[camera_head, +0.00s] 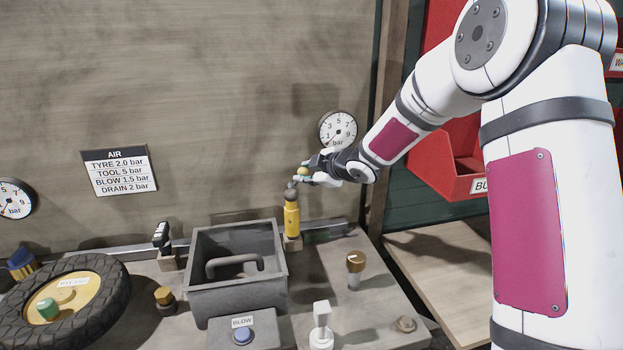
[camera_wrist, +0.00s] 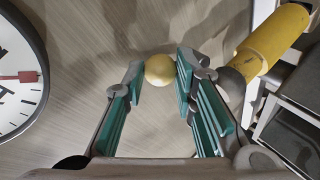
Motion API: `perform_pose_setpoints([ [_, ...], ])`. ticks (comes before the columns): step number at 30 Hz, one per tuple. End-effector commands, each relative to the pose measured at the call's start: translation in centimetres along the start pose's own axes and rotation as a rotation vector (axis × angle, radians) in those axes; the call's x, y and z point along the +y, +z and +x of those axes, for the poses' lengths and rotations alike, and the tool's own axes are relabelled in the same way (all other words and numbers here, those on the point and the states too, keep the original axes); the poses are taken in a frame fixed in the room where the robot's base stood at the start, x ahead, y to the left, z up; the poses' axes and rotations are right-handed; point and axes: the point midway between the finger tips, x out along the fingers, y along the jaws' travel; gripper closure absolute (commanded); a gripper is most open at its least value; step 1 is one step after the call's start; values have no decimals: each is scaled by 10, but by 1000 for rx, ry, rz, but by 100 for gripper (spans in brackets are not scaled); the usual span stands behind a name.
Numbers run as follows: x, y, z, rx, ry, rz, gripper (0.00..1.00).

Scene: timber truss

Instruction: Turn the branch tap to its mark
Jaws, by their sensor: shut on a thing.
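A yellow upright cylinder (camera_head: 291,218) with a grey top stands at the back of the bench against the wall, right of the grey bin; it looks like the branch tap. It also shows at the upper right of the wrist view (camera_wrist: 272,42). My gripper (camera_head: 305,173) is beside and just above its top. In the wrist view my gripper (camera_wrist: 159,74) has its teal-padded fingertips closed on a pale yellow ball knob (camera_wrist: 160,69). The link between knob and tap is mostly hidden. I cannot make out a mark for the tap.
A round bar gauge (camera_head: 338,130) is on the wall close behind my gripper. An AIR pressure sign (camera_head: 119,172) hangs left. The grey bin (camera_head: 235,295), a tyre (camera_head: 112,300), a brown-topped post (camera_head: 355,262) and a white fitting (camera_head: 321,320) crowd the bench. Red bins (camera_head: 440,160) are right.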

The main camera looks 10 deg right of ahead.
Motion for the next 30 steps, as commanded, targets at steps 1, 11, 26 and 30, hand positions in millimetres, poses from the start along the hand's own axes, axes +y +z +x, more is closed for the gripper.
perform_pose_setpoints([
  [1, -3, -4, 3, -23, -7, -40, 100],
  [11, -5, -19, 6, -185, -25, -284, 100],
  [26, -9, -32, 8, -329, -46, -493, 100],
  [30, -9, -33, 8, -345, -49, -515, 100],
])
